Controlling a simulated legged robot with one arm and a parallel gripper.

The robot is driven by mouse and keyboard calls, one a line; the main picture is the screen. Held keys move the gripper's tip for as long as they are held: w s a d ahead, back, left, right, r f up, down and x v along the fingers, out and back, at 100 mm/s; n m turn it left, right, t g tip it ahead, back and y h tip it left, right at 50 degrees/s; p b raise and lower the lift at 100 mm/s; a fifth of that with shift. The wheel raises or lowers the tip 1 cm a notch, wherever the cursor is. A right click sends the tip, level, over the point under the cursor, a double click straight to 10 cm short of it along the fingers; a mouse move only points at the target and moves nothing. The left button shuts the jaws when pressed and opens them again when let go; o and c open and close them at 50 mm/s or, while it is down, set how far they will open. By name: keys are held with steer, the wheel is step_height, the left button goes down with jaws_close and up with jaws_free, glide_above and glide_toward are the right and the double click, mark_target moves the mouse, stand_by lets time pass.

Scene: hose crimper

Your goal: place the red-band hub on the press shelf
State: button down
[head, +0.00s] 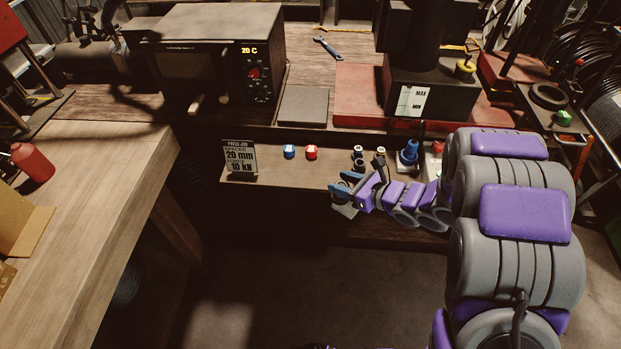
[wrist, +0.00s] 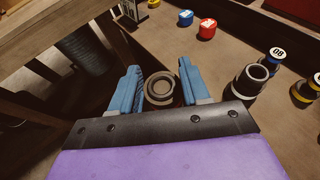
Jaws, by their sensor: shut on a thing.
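My gripper (head: 345,190) has blue fingers and, in the wrist view (wrist: 160,92), is shut on a grey ring-shaped hub (wrist: 160,76). The hub sits between the fingers with its round opening facing the camera. A dark reddish tone shows low on its side, but its band is mostly hidden. In the head view the held hub (head: 344,210) shows as a small pale shape under the fingers. The wooden press shelf (head: 265,172) runs behind my gripper. The gripper is at its front edge, and the wrist view shows darkness beneath the hub.
On the shelf stand a press job sign (head: 240,160), a blue cap (head: 289,152), a red cap (head: 311,153), small dark fittings (head: 358,157) and a blue piece (head: 408,153). The shelf's front middle is bare. A wooden bench (head: 95,190) stands at left.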

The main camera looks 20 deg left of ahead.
steer(key=s+a+n+g, duration=0.2)
steer(key=s+a, duration=0.2)
steer(key=shift+y, duration=0.3)
steer(key=w+a+f, duration=0.1)
steer(key=w+a, duration=0.2)
steer(key=w, duration=0.1)
steer(key=w+a+f, duration=0.2)
steer(key=w, duration=0.2)
steer(key=w+a+f, duration=0.1)
steer(key=w+a, duration=0.2)
steer(key=w, duration=0.1)
steer(key=shift+w+a+f+b, duration=0.15)
steer(key=shift+a+f+b, duration=0.15)
steer(key=shift+b, duration=0.1)
steer(key=shift+a+f, duration=0.1)
steer(key=shift+f, duration=0.25)
steer(key=shift+a+g, duration=0.1)
steer(key=shift+g, duration=0.2)
